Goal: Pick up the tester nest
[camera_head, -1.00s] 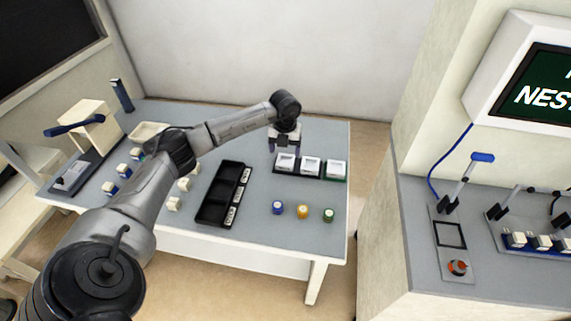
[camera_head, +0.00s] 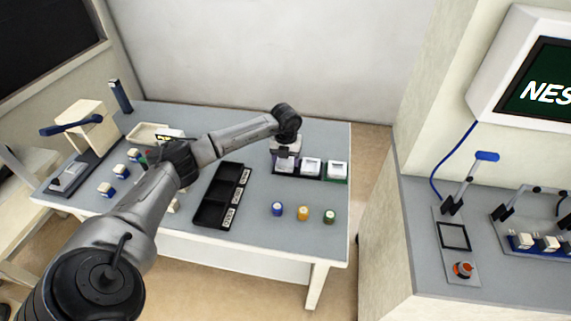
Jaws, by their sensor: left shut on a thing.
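My right gripper is not in view.
A black tray (camera_head: 209,214) with compartments lies left of the nests. A bench (camera_head: 385,225) with lever fixtures is at the right, beyond a gap.

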